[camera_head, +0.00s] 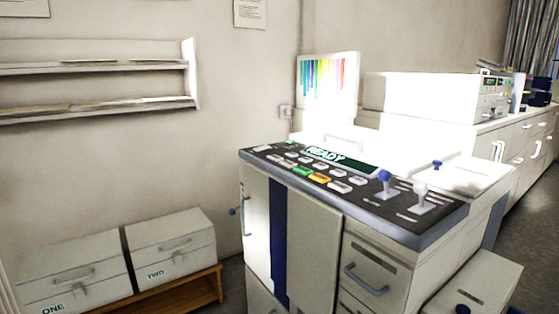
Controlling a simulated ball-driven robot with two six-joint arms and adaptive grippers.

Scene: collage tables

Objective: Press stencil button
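A copier-like machine (305,235) stands right of the middle. Its dark control panel (375,207) slopes toward me and carries several pale buttons (340,187), a green button (302,171) and a yellow button (320,178). Two levers rise at the panel's right, a blue-knobbed lever (384,184) and a white lever (420,198). The button labels are too small to read, so I cannot tell which is the stencil button. Neither of my grippers is in view.
Boxes marked ONE (70,275) and TWO (172,247) sit on a low wooden stand (180,296) at left. Wall shelves (95,85) hang above. A counter with cabinets (520,145) runs along the right. Floor shows between the stand and the machine.

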